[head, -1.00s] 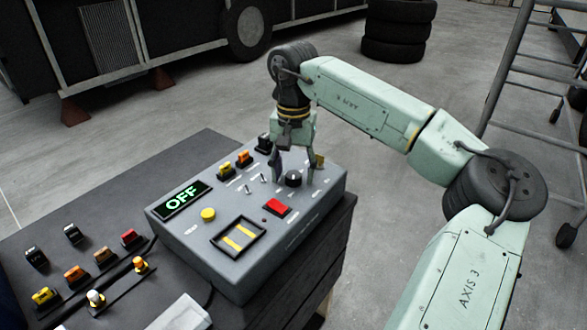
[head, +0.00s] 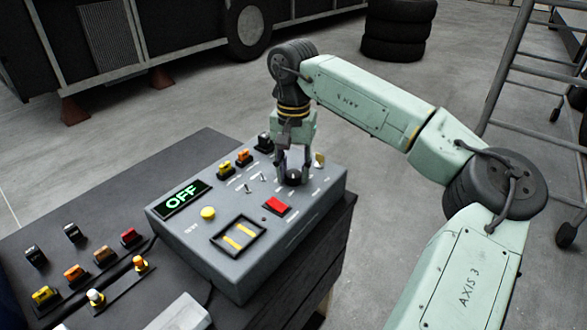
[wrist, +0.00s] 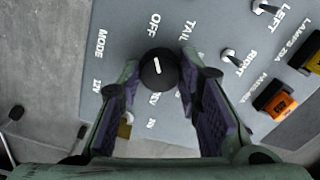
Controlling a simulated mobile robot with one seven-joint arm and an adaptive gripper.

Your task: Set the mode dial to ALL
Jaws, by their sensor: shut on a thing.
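The round black mode dial (head: 293,181) stands on the top of the grey control box (head: 232,268), at its right side. In the wrist view the dial (wrist: 158,72) has a white pointer line facing the printed word OFF. The words MODE and TAIL show to either side of OFF; other labels are partly hidden by the fingers. My gripper (head: 292,172) points straight down and is shut on the dial, one finger on each side. The lit display (head: 181,199) on the box reads OFF in green.
Small toggle switches (head: 249,188), a red button (head: 276,205), a yellow button (head: 208,213) and orange and black plugs (head: 244,157) sit near the dial on the box. More coloured plugs (head: 76,274) are on the dark bench (head: 165,165) at left.

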